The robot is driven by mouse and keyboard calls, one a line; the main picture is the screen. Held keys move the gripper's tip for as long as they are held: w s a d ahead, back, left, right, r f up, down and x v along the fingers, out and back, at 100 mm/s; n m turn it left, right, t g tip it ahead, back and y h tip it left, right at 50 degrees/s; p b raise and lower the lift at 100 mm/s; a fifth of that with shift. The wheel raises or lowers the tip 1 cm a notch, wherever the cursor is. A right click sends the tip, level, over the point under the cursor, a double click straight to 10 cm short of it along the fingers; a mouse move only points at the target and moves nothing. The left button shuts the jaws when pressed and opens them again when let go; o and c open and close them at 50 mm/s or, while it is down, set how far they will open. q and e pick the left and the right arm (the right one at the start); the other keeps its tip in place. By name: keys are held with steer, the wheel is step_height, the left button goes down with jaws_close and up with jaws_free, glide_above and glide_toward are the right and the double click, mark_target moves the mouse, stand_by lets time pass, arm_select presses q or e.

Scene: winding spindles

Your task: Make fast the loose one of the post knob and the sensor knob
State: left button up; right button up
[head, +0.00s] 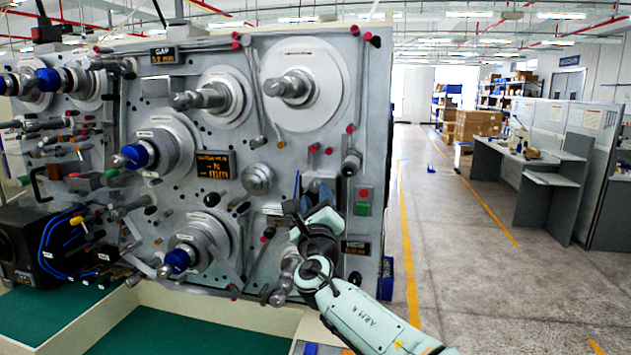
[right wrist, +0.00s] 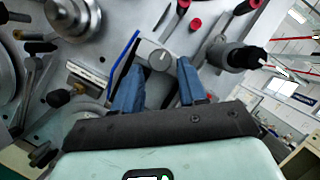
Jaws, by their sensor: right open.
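My right gripper (head: 313,196) is in front of the lower right part of the grey winding machine panel (head: 285,155). In the right wrist view its two blue fingers (right wrist: 160,86) are apart. A grey round-faced knob (right wrist: 158,59) shows just beyond and between the fingertips, with a blue-edged plate beside it. I cannot tell whether the fingers touch it. In the head view the gripper hides this knob. A small black knob (right wrist: 57,98) sits by a pale label to its left. I cannot read which is the post knob or the sensor knob, or which is loose. My left gripper is not in view.
A black-tipped post (right wrist: 243,57) and red-capped pins (right wrist: 195,24) stick out near the gripper. A domed silver knob (head: 258,179) is to its left. A red and green button box (head: 362,201) is to its right. Open floor (head: 460,250) lies right of the machine.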

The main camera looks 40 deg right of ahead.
mark_target(316, 189)
steer(key=x, duration=0.2)
steer(key=shift+w+d+r+p, duration=0.15)
steer(key=shift+w+r+p, duration=0.1)
steer(key=shift+p, duration=0.15)
steer(key=shift+w+d, duration=0.3)
steer(key=shift+w, duration=0.15)
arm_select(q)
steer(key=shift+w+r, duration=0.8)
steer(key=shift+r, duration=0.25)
arm_select(e)
steer(key=shift+s, duration=0.1)
jaws_close()
steer(key=c, duration=0.8)
jaws_free()
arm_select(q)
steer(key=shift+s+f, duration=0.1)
arm_select(e)
steer(key=shift+o, duration=0.2)
